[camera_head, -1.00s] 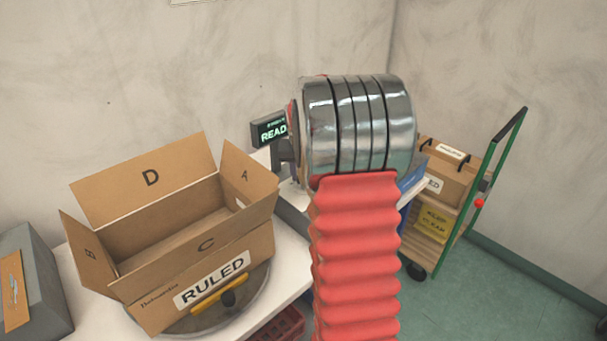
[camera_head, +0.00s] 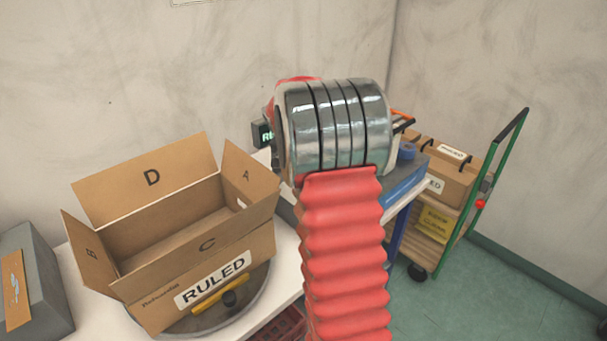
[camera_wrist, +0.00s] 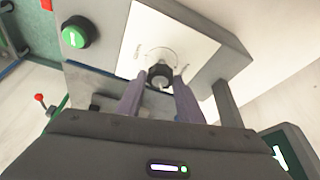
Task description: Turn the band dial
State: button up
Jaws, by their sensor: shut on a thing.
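The band dial (camera_wrist: 160,76) is a small dark round knob on a pale plate with a faint printed scale around it, in the wrist view. My gripper (camera_wrist: 161,72) has one purple finger on each side of the knob and is shut on it. The dial's pointer and the printed marks are too small to read. In the head view the dial and my fingers are hidden behind my own silver and red arm.
A green button (camera_wrist: 75,37) sits left of the dial plate. A small lit screen (camera_head: 264,133) is mostly covered by my arm. An open cardboard box (camera_head: 200,222) marked RULED stands on a round turntable at left. A green-framed cart (camera_head: 500,155) stands at right.

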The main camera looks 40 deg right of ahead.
jog(key=shift+a, duration=0.1)
dwell(0.3)
jog(key=o, duration=1.1)
jog(key=shift+c, duration=0.2)
jog(key=v, duration=1.3)
jog(key=shift+a+r, duration=0.15)
jog(key=shift+r, duration=0.1)
jog(key=shift+s, duration=0.1)
